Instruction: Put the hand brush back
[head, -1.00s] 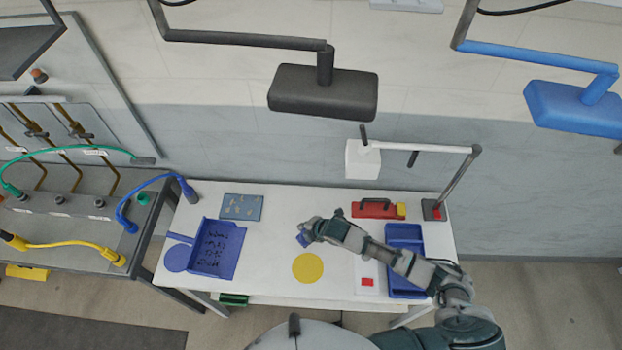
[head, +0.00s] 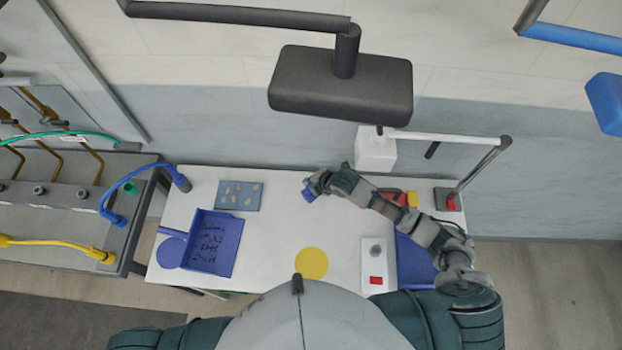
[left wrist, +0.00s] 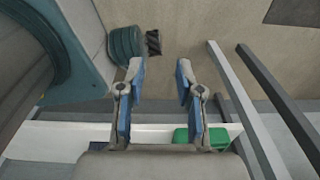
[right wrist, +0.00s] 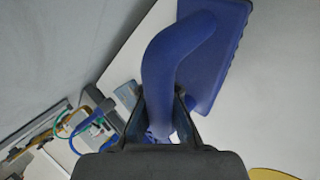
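The hand brush is blue; its curved handle (right wrist: 165,75) and flat block (right wrist: 225,50) fill the upper middle of the right wrist view. My right gripper (right wrist: 160,125) appears shut on the handle. In the head view, my right gripper (head: 318,186) hangs over the back middle of the white table (head: 275,220), with only a small blue piece of the brush (head: 308,194) showing. My left gripper (left wrist: 160,95) is open and empty, low by the table edge, outside the head view. A blue dustpan (head: 228,245) with dark writing lies on the table's left, beside a blue disc (head: 169,253).
A yellow disc (head: 311,263) lies mid-table. A grey-blue card (head: 240,196) is at the back left. A red box (head: 394,197) and blue tray (head: 413,264) are partly behind my right arm. A dark lamp-like head (head: 340,85) hangs above. Hoses occupy the left bench (head: 70,195).

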